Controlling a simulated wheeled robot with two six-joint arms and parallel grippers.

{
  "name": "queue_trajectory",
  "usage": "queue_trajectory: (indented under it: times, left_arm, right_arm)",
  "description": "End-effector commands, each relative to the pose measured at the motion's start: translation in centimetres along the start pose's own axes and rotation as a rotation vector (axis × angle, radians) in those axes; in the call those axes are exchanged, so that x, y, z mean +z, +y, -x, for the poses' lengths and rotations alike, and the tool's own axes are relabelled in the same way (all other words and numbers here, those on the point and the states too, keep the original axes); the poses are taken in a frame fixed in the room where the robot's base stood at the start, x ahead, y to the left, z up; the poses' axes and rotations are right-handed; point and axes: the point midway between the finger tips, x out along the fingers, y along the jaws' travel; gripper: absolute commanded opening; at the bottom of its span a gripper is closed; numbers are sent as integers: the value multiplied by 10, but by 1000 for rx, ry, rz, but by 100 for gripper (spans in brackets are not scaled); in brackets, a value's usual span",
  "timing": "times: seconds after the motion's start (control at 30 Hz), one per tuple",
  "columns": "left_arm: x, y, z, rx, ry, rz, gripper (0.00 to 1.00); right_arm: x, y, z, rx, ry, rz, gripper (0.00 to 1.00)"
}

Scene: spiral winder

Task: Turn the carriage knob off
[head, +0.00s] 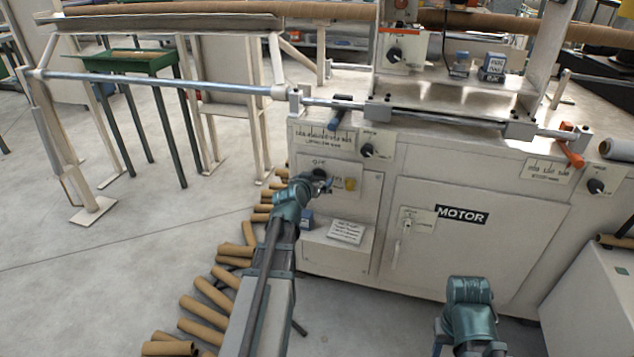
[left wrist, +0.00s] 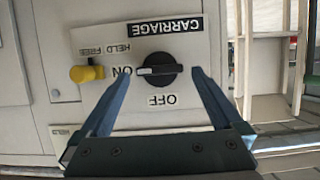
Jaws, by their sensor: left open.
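The carriage knob (left wrist: 157,70) is a round black knob on a pale plate with a CARRIAGE label, seen upside down in the left wrist view. Its white pointer mark points at the ON label, and the OFF label sits on the gripper side of the knob. My left gripper (left wrist: 162,74) is open, with one blue finger on each side of the knob; I cannot tell whether they touch it. In the head view my left gripper (head: 323,183) is at the small panel, partly covering the knob (head: 318,173). My right gripper is not in view; only part of my right arm shows.
A yellow knob (left wrist: 86,73) by the HELD FREE label is close beside the carriage knob. A white box with a notice (head: 346,232) juts out below the panel. Cardboard tubes (head: 207,300) lie on the floor left of the machine. The MOTOR door (head: 460,240) is shut.

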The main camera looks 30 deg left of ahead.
Motion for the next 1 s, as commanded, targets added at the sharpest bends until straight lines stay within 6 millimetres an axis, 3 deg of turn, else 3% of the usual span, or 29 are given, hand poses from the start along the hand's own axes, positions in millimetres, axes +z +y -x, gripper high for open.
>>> queue_trajectory:
  times: [0.1,0.53,1.0]
  left_arm:
    - [0,0,0,0,0,0,96]
    - [0,0,0,0,0,0,19]
    - [2,-3,0,58,2,143,19]
  right_arm:
    - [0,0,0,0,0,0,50]
    - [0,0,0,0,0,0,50]
    - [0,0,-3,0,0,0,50]
